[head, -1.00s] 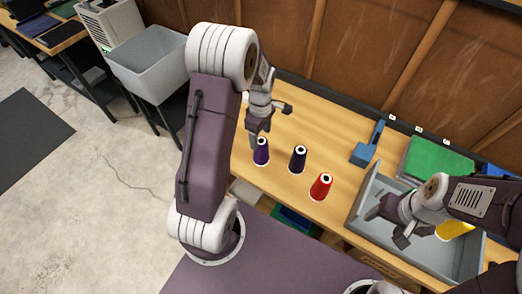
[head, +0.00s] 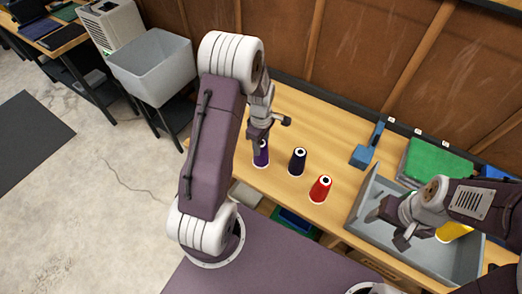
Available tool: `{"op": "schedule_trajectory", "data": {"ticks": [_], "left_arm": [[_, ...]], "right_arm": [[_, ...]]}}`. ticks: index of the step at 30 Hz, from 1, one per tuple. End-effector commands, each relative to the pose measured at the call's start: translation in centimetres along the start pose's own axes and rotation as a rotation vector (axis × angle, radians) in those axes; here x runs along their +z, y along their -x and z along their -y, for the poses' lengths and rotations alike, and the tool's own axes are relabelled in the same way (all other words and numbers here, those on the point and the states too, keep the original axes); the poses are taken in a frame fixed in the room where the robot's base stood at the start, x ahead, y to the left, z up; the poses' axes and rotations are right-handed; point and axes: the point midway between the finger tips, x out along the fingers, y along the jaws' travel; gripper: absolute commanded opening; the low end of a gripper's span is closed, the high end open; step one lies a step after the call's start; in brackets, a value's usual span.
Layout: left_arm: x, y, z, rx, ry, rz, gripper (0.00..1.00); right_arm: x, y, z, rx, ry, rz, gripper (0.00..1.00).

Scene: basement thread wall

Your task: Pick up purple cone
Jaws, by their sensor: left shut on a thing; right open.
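The purple cone (head: 261,157) stands upright on the wooden bench at the left end of a row of thread cones. My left gripper (head: 260,145) is shut on its top from above, and the fingers hide the tip. I cannot tell whether the base touches the bench. A dark, near-black cone (head: 297,163) and a red cone (head: 320,190) stand upright to its right. My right gripper (head: 388,228) is open over the grey tray (head: 357,205), away from the purple cone.
A yellow thing (head: 454,231) lies in the tray beside my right arm. A blue tool (head: 367,148) and a green block (head: 437,160) sit towards the back of the bench (head: 300,117). A grey bin (head: 152,65) stands off to the left.

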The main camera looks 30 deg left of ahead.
Motion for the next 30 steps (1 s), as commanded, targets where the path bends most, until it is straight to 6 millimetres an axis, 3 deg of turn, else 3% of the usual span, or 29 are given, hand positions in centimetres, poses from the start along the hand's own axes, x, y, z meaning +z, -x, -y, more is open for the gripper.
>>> {"op": "schedule_trajectory", "data": {"ticks": [4,10,15,30], "left_arm": [[0.0,1.6,-0.1,0.005,0.000,-0.001,0.00],[-0.1,6.6,-0.2,0.008,0.000,-0.002,0.00],[0.0,9.4,-0.1,0.003,0.000,-0.001,0.00],[0.0,10.0,0.0,0.000,0.000,0.000,0.00]], "right_arm": [[0.0,0.0,0.0,0.000,0.000,0.000,0.65],[0.0,0.1,0.0,0.000,0.000,0.000,0.65],[0.0,0.1,0.0,0.000,0.000,0.000,0.65],[0.0,0.2,0.0,0.000,0.000,0.000,0.65]]}}
